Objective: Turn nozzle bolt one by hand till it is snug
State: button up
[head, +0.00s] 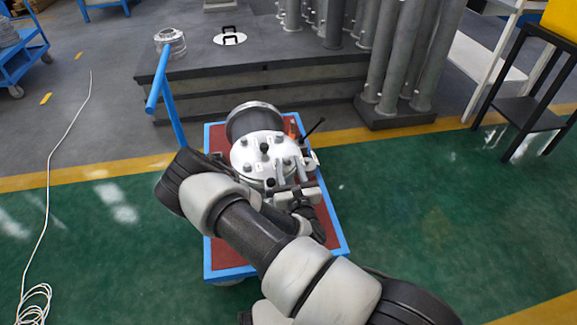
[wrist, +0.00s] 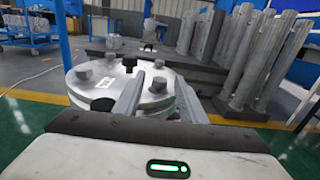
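The flanged shell (head: 251,121) lies on a cart, its white round cover (head: 243,156) carrying several grey bolts around the rim. The cover also shows in the wrist view (wrist: 92,99), with a small white label and dark bolts. I cannot tell which bolt is nozzle bolt one. My gripper (head: 290,178) is at the cover's near right side. In the wrist view its two grey fingers (wrist: 160,90) stand apart, pointing at the cover's right part. A bolt head (wrist: 158,85) shows between them; no contact is visible. The fingertips are small and partly hidden by my wrist in the head view.
The blue-edged cart (head: 217,272) with a red deck stands on green floor. A black thin bar (head: 316,127) sticks out beside the cover. A white cable (head: 48,190) lies at left.

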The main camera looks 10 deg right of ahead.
grip_shut()
jog(key=shift+a+h, duration=0.1)
jog(key=shift+h, duration=0.2)
jog(key=shift+a+r+m+h+p, duration=0.15)
jog(key=shift+m+h+p, duration=0.35)
jog(key=shift+m+h, duration=0.25)
jog(key=m+h, duration=0.1)
jog(key=h, duration=0.1)
jog(key=m+g+h, duration=0.1)
jog(key=shift+w+a+h, duration=0.1)
jog(key=shift+a+h, duration=0.25)
jog(key=m+h, duration=0.1)
jog(key=m+g+h+b, duration=0.1)
jog(key=m+g+h, duration=0.1)
jog(key=h, duration=0.1)
jog(key=shift+w+a+f, duration=0.15)
jog(key=shift+a+f, duration=0.15)
jog(key=shift+w+a+r+m+g+h+b, duration=0.1)
jog(key=shift+m+g+h+b, duration=0.25)
jog(key=shift+m+g+h, duration=0.3)
jog(key=shift+w+a+r+m+g+h+b, duration=0.1)
jog(key=shift+m+g+h+b, duration=0.3)
jog(key=shift+m+h, duration=0.35)
